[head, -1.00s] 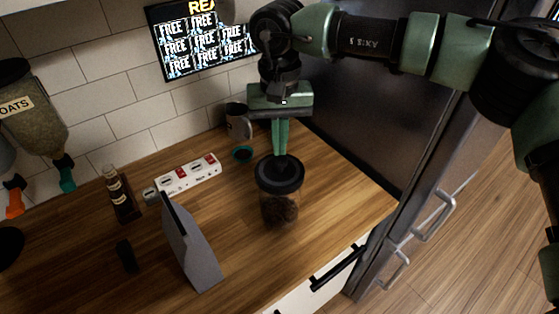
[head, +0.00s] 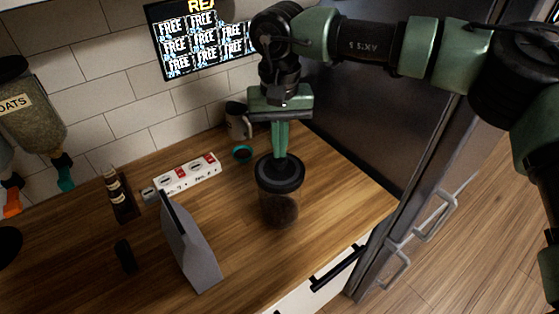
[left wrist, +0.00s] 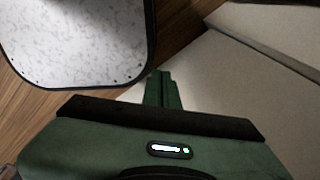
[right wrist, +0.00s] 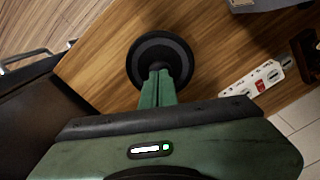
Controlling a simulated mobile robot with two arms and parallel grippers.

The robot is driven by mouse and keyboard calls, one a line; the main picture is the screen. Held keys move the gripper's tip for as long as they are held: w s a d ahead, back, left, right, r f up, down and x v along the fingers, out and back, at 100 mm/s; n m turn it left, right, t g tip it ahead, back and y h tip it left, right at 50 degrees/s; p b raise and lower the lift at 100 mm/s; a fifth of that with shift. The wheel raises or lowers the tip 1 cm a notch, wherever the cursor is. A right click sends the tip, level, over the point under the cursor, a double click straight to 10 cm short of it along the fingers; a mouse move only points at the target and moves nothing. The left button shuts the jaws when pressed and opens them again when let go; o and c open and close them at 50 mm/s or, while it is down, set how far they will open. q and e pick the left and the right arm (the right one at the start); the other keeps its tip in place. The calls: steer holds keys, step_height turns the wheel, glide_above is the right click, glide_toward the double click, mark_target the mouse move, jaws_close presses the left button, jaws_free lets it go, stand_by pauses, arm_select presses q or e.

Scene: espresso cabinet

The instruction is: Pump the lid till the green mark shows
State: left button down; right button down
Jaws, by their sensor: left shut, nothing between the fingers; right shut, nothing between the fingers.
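A clear jar (head: 279,209) with dark contents stands upright on the wooden counter in the head view. Its black round lid (head: 293,178) is on top; the lid also shows in the right wrist view (right wrist: 181,50). No green mark shows on the lid in these frames. My right gripper (head: 281,154) is shut and points down, its fingertips at the middle of the lid; they hide the lid's centre, so I cannot tell if they touch. My left gripper (left wrist: 163,74) is shut and empty, away from the jar, and appears only in the left wrist view.
A grey wedge-shaped stand (head: 190,250) and a power strip (head: 188,173) lie left of the jar. A dark bottle (head: 119,198), a mug (head: 238,122) and a small teal-rimmed cup (head: 242,154) are behind. The fridge (head: 360,105) bounds the right side.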

steer(key=shift+f+b, duration=0.6)
steer(key=shift+f, duration=0.25)
steer(key=shift+r, duration=0.1)
steer(key=shift+r+p, duration=2.25)
steer(key=shift+r, duration=1.25)
steer(key=shift+f, duration=0.15)
